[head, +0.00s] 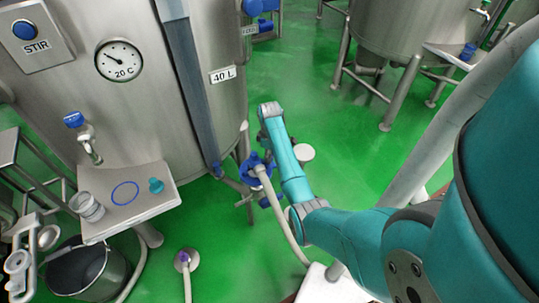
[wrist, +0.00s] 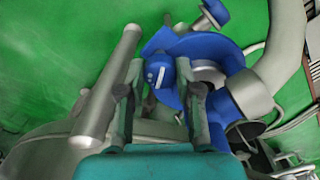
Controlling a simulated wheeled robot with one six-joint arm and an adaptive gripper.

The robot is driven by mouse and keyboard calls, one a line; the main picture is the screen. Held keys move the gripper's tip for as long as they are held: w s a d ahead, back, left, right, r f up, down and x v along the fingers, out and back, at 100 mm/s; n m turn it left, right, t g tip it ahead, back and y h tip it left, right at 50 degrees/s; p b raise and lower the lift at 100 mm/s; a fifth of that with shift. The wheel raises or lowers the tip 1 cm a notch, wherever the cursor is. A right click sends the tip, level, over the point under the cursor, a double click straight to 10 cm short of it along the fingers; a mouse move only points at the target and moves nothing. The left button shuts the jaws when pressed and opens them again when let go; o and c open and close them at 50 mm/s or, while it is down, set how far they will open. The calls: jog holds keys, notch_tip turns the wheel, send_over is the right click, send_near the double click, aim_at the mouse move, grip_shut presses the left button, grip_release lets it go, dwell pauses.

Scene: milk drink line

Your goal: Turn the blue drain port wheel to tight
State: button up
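The blue drain port wheel (head: 253,167) sits low at the right side of the steel tank, partly behind my arm in the head view. In the wrist view the blue wheel (wrist: 210,45) fills the upper middle, with a blue knob-like part bearing white marks (wrist: 157,74) in front. My gripper (wrist: 162,75) is open, its two fingers on either side of this blue part. A small gap shows at the left finger; the right finger is close to the blue, and I cannot tell whether it touches. In the head view my fingers are hidden by my arm.
The tank (head: 135,110) carries a dial, a STIR button and a 40 L label. A hose (head: 285,215) runs down from the port.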

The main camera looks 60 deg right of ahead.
grip_shut()
jog(key=m, duration=0.4)
jog(key=shift+m, duration=0.4)
jog(key=m, duration=0.3)
jog(key=shift+m, duration=0.3)
jog(key=m, duration=0.3)
jog(key=shift+a+m, duration=0.1)
jog(key=shift+m, duration=0.2)
jog(key=m, duration=0.6)
jog(key=shift+w, duration=0.1)
jog(key=m, duration=0.5)
jog(key=shift+m, duration=0.4)
